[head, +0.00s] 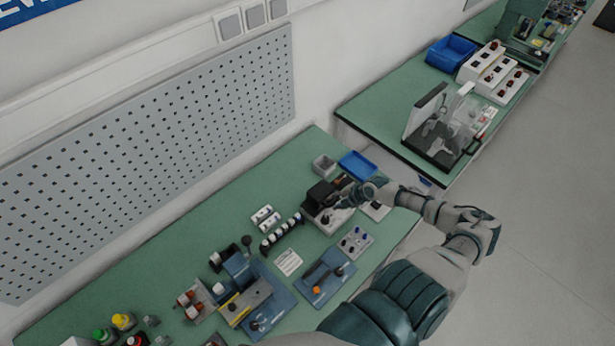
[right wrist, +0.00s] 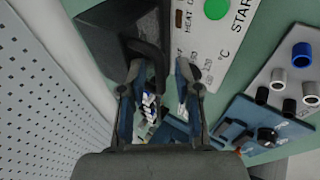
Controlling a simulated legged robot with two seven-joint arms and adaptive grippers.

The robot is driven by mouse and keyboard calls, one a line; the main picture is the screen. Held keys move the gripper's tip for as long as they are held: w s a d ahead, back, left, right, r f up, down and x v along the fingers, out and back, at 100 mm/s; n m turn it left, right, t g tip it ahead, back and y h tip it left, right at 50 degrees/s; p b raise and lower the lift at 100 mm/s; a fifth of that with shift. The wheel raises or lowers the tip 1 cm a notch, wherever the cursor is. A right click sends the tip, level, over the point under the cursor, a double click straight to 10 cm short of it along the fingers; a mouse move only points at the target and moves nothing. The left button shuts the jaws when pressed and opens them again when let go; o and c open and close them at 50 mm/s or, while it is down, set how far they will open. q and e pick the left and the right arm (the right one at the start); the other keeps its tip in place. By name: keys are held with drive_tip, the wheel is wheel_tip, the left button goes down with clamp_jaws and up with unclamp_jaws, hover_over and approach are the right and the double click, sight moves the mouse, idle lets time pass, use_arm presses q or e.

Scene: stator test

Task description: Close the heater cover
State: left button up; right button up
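The heater is a light grey box (head: 330,218) on the green bench in the head view. Its white panel (right wrist: 205,45) with a green START button and "HEAT" lettering shows in the right wrist view. The dark heater cover (head: 319,191) stands at its back left; its black body (right wrist: 112,25) and curved handle (right wrist: 153,57) fill the upper left of the wrist view. I cannot tell how far the cover is open. My right gripper (right wrist: 158,68) is open, with the handle's end close to its left finger; contact is unclear. My left gripper is not in view.
A grey bin (head: 323,165) and a blue tray (head: 357,165) sit behind the heater. A plate with pegs (head: 355,241) and a blue fixture (head: 325,277) stand in front. A grey pegboard (head: 150,160) lines the wall.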

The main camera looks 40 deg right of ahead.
drive_tip(key=shift+r+p, duration=0.45)
drive_tip(key=shift+r, duration=2.55)
